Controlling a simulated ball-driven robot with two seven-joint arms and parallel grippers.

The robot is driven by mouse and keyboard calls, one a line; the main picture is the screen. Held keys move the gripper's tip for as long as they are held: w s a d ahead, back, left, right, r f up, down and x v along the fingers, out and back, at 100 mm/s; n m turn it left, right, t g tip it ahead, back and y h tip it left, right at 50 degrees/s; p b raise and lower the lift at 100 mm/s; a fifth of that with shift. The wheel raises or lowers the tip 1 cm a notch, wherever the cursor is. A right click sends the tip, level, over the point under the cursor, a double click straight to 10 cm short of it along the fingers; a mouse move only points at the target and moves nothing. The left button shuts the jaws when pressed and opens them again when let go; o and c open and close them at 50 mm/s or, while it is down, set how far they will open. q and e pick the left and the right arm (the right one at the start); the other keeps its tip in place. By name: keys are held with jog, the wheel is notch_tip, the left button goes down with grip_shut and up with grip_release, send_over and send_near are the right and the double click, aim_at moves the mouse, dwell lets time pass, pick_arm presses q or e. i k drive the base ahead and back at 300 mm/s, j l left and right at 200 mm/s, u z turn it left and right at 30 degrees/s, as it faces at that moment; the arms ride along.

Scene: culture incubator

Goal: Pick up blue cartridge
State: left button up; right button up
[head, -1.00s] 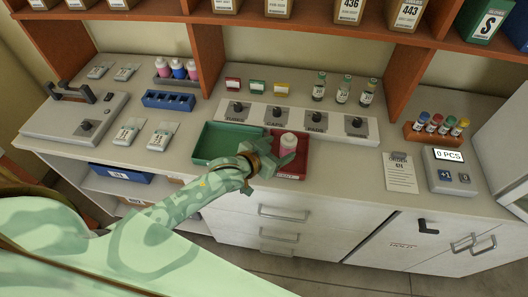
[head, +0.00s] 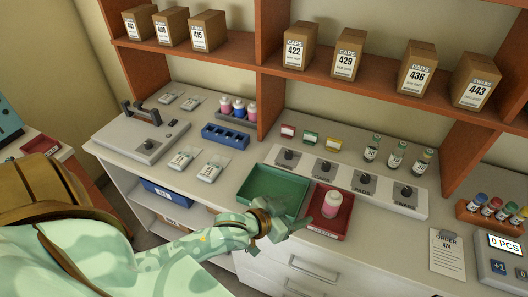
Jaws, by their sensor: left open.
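The blue cartridge (head: 239,108) looks like a small white-capped bottle with a blue body. It stands upright in a grey rack (head: 227,118) at the back of the counter, between two pink ones. My left gripper (head: 296,222) is open and empty at the front of the counter, by the edges of the green and red trays. It is well in front of the rack, to the right of it and apart from the blue cartridge. My right gripper is not in view.
The green tray (head: 262,180) looks empty. A blue slotted rack (head: 225,136) lies in front of the grey rack. A shelf (head: 240,68) with boxes overhangs the counter's back.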

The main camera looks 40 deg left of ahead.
aim_at(239, 104)
jog(key=u, duration=1.45)
